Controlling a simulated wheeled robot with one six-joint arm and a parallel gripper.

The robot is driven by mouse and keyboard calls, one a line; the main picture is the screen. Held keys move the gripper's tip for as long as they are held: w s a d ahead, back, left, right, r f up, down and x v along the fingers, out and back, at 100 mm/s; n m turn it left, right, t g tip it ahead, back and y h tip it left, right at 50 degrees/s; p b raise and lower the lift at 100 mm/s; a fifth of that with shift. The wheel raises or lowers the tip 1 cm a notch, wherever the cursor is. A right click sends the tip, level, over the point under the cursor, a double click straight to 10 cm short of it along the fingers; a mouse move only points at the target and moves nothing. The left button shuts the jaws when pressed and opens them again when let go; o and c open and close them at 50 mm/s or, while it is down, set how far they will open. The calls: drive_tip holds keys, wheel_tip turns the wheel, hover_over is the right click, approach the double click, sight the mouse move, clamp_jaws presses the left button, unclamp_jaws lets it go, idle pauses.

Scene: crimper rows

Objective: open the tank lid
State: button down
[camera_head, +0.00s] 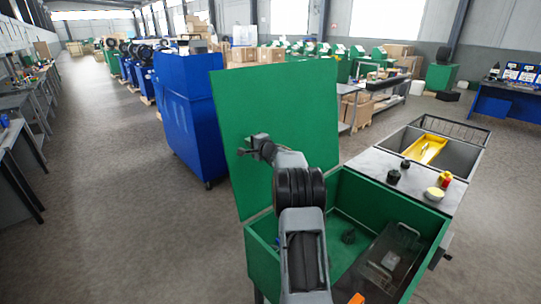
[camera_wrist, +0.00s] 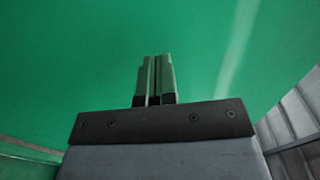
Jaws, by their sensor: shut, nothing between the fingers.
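The green tank (camera_head: 262,262) stands in front of me in the head view. Its large green lid (camera_head: 300,100) is raised and stands nearly upright at the tank's back left. My gripper (camera_head: 243,151) is in front of the lid's inner face, near its left edge. In the wrist view the green lid (camera_wrist: 60,60) fills most of the picture behind my gripper (camera_wrist: 155,57). The two fingers are together with nothing between them. I cannot tell whether the fingertips touch the lid.
Inside the tank are a dark basket (camera_head: 385,262) with handles and a small dark part (camera_head: 348,237). A blue cabinet (camera_head: 188,115) stands behind the lid. The left aisle is clear.

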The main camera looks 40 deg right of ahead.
drive_tip(key=s+r+b, duration=0.1)
drive_tip(key=s+b, duration=0.1)
drive_tip(key=s, duration=0.4)
drive_tip(key=s+d+r+b, duration=0.1)
drive_tip(key=s+b, duration=0.1)
drive_tip(key=s, duration=0.4)
drive_tip(key=shift+r+b, duration=0.25)
drive_tip(key=shift+b, duration=0.05)
drive_tip(key=shift+f, duration=0.1)
drive_tip(key=s+a+f+n+g+y, duration=0.2)
drive_tip(key=s+a+f+n+g, duration=0.4)
drive_tip(key=s+a+f+g, duration=0.65)
drive_tip(key=s+a+f+n+h, duration=0.1)
drive_tip(key=s+a+n+h, duration=0.2)
drive_tip(key=s+a+n, duration=0.8)
drive_tip(key=s+a+g, duration=0.1)
drive_tip(key=s+a, duration=0.3)
drive_tip(key=a, duration=0.2)
drive_tip(key=shift+s+h, duration=0.3)
drive_tip(key=shift+s, duration=0.05)
drive_tip(key=shift+a+f, duration=0.1)
drive_tip(key=shift+a, duration=0.1)
